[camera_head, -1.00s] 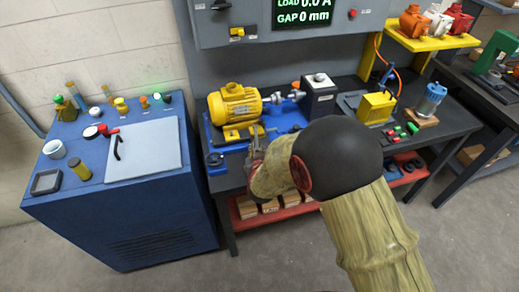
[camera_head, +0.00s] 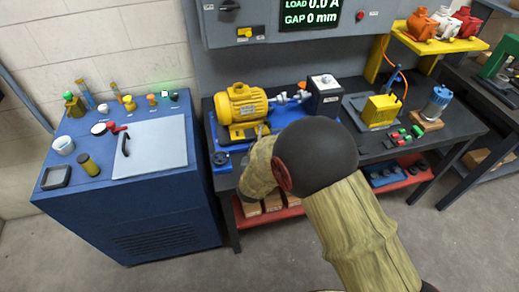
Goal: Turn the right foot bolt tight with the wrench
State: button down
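The yellow motor (camera_head: 241,103) sits on a blue base (camera_head: 215,152) on the dark workbench, its shaft pointing right toward a dark block (camera_head: 323,95). My arm covers the front right of the base, and my gripper is hidden behind my own forearm and wrist, near the motor's front foot. I cannot make out the wrench or the right foot bolt; both are hidden or too small to tell. Whether my gripper holds anything does not show.
A display (camera_head: 307,13) above the bench reads LOAD 0.0 A and GAP 0 mm. A yellow fixture (camera_head: 381,110), red and green buttons (camera_head: 404,136) and a blue motor (camera_head: 438,102) stand to the right. A blue cabinet (camera_head: 130,215) stands at the left, with floor in front.

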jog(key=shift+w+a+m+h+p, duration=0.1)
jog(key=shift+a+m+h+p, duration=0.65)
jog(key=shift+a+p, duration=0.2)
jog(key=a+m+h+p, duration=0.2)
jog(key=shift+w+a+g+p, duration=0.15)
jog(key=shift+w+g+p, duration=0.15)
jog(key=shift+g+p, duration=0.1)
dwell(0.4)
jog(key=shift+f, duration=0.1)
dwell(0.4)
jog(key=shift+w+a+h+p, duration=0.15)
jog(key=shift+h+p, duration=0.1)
jog(key=shift+p, duration=0.25)
dwell(0.4)
